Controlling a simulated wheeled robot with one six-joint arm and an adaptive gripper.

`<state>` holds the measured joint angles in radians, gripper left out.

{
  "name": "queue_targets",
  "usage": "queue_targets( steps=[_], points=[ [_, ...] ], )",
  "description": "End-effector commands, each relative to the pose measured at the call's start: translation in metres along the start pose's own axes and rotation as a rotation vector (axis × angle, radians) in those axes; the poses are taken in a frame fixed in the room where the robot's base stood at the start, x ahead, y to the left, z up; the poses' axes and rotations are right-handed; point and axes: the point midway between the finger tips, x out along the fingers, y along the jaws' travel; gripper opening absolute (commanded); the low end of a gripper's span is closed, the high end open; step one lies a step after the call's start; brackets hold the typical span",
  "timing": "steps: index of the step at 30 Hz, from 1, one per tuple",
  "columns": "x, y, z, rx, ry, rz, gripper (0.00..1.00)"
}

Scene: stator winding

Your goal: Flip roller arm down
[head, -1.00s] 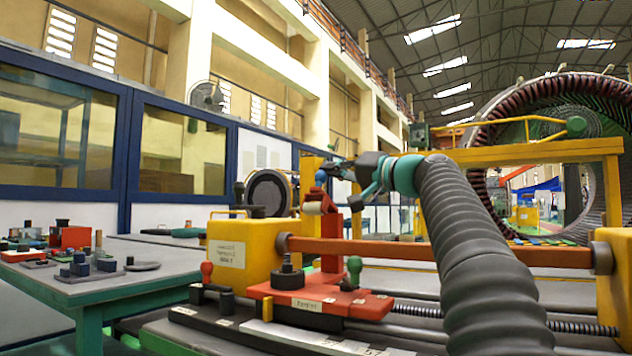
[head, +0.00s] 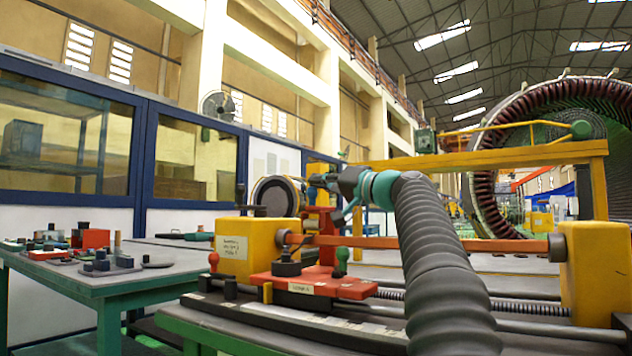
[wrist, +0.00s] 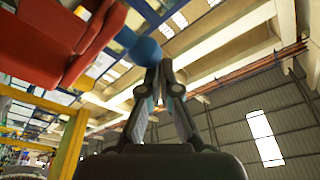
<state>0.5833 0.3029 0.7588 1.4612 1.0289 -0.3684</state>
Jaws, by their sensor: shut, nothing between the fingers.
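The roller arm (head: 322,222) is a red upright on the red carriage (head: 310,283) of the yellow-ended machine. Its top and roller are largely hidden behind my gripper (head: 318,181) in the head view. In the wrist view, the red arm (wrist: 45,40) fills the upper left, with a blue ball knob (wrist: 147,51) at its side. My gripper (wrist: 165,68) is shut and empty there, its fingertips right by the knob. I cannot tell whether they touch it.
A copper-coloured bar (head: 440,242) runs between the yellow end blocks (head: 590,272). Green-knobbed (head: 342,255) and red-knobbed (head: 213,260) levers stand nearby. A green table (head: 110,278) with small parts is at the left. A large stator ring (head: 500,190) stands behind.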

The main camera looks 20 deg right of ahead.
Motion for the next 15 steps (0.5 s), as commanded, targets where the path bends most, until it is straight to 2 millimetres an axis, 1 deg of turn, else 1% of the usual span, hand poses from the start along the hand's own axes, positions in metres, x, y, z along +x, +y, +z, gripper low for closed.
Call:
queue_targets(
  steps=[1,11,15],
  points=[
    [0.0029,0.0049,0.0086,0.008,-0.022,-0.001,0.0],
    [0.0043,0.0068,0.0107,0.011,-0.026,0.001,0.0],
    [0.0062,0.004,0.0075,0.011,-0.026,0.0,0.0]
  ],
)
